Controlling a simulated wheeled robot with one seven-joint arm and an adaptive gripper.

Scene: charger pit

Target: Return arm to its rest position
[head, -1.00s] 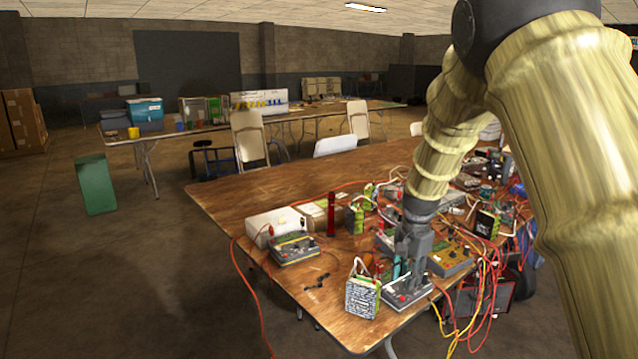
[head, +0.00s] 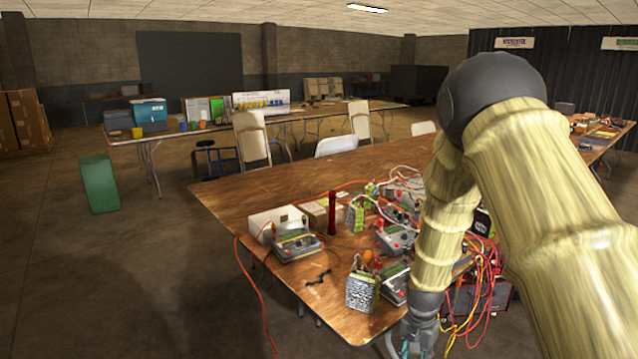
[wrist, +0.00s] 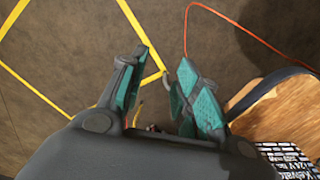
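My gripper (head: 418,345) is at the bottom of the head view, beside the near right edge of the wooden table (head: 250,200), partly cut off by the frame. In the wrist view my gripper (wrist: 160,95) shows two teal-padded fingers spread apart with nothing between them. Below the fingers lies bare floor (wrist: 60,60) with yellow lines. My arm, in wood-like segments with a dark elbow joint, is bent and hangs down over the table's right part, hiding some of the things there.
A black-and-white labelled battery pack (head: 362,292) stands near the table corner, close to my gripper; it also shows in the wrist view (wrist: 290,158). Grey meters (head: 297,245) and tangled red and yellow cables (head: 480,300) are around. A green box (head: 99,184) stands on open floor at left.

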